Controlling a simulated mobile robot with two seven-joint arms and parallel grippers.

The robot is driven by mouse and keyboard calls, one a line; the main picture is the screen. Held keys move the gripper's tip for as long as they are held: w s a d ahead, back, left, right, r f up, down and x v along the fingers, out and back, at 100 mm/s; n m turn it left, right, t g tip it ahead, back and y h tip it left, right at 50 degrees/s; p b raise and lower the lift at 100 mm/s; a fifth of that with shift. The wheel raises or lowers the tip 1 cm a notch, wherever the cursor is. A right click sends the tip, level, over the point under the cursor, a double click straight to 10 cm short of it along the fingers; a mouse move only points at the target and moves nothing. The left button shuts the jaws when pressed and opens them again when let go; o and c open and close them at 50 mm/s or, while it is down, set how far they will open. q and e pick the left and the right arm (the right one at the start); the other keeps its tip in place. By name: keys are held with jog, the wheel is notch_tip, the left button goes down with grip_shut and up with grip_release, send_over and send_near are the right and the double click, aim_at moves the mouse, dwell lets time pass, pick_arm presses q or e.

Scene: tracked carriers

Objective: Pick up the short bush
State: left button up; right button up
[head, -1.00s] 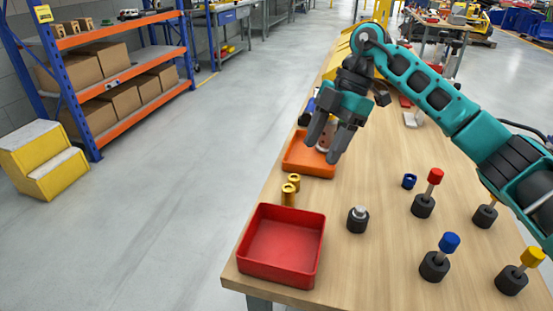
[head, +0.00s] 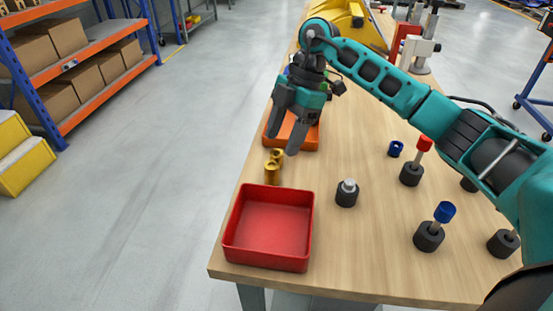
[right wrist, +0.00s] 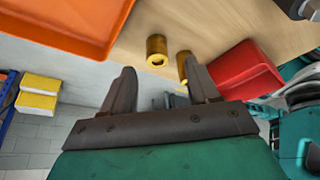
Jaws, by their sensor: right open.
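Two gold bushes stand close together on the wooden table between the orange tray and the red tray. The far one (head: 277,155) looks shorter and is partly hidden by the near, taller-looking one (head: 271,173). In the right wrist view one gold bush (right wrist: 157,50) shows between the fingertips' directions, and another (right wrist: 183,66) is partly covered by a finger. My right gripper (head: 284,144) is open and empty, pointing down above and just beyond the bushes, apart from them. It also shows in the right wrist view (right wrist: 163,70). My left gripper is not in view.
A red tray (head: 235,225) sits at the near table corner, and an orange tray (head: 304,142) lies behind my gripper. A black holder with a grey pin (head: 347,193), a blue ring (head: 396,148) and several capped posts stand to the right. The table's left edge is close.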

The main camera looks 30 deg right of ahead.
aim_at(276, 152)
jog(key=x, duration=0.4)
jog(key=shift+w+a+f+b, duration=0.15)
jog(key=shift+f+b, duration=0.15)
jog(key=shift+f, duration=0.05)
grip_shut()
